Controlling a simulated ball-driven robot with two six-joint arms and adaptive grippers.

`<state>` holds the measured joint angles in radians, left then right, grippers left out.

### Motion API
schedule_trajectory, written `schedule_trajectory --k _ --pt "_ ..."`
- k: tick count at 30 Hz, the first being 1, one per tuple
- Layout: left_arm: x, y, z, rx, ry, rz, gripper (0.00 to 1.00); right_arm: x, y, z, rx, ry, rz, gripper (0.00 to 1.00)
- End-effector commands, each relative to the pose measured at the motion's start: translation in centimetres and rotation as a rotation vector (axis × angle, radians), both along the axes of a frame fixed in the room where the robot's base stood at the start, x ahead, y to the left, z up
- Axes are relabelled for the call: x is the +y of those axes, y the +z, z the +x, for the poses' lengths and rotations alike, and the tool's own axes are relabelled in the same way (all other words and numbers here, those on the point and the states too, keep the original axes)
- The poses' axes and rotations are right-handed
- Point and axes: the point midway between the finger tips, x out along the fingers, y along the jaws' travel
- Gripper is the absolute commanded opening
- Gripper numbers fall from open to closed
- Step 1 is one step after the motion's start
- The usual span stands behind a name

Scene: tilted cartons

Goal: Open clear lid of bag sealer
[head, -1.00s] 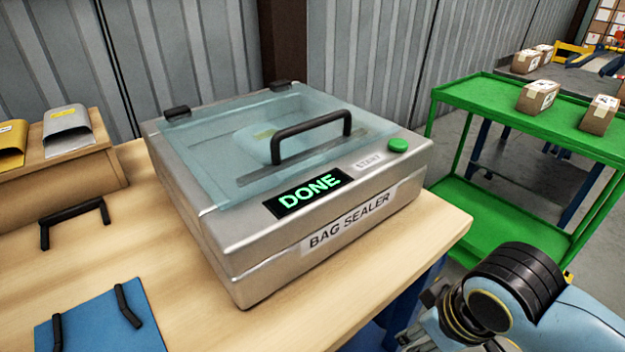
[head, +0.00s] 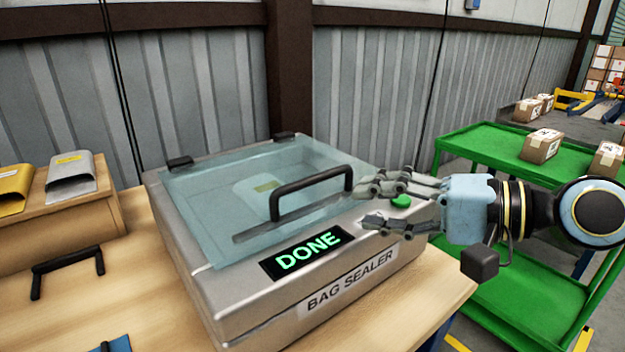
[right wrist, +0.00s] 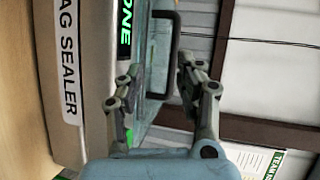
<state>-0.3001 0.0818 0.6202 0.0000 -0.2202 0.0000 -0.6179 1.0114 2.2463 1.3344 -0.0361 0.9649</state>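The bag sealer (head: 230,306) is a silver box on the wooden table, with a green "DONE" display. A black handle (head: 310,186) stands on the lid. My right gripper (head: 366,205) is open at the sealer's right front, beside the handle's right end and partly over the green button. In the right wrist view the handle (right wrist: 172,70) lies ahead, beyond the open fingers (right wrist: 155,85), with nothing held between them. My left gripper is not in view.
A wooden stand (head: 70,230) with silver and yellow bags (head: 70,180) is at left. A blue item (head: 115,345) lies at the front edge. A green cart (head: 485,145) with cartons (head: 542,147) stands at right. A corrugated wall is behind.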

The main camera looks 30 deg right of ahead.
Motion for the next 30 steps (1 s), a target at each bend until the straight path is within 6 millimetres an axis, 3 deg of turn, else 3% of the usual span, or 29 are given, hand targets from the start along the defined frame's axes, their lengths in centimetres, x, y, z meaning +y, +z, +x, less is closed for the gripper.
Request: schedule_trajectory --k 4,11,30 --pt "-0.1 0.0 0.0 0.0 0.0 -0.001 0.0 -1.5 1.3 1.3 0.015 -0.065 0.11 0.36" --pt "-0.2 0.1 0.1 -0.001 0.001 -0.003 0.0 -1.5 1.5 2.3 0.01 -0.083 0.133 0.36" --pt "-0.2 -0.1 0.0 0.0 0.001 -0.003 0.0 3.0 -0.1 9.3 0.013 -0.078 0.132 0.36"
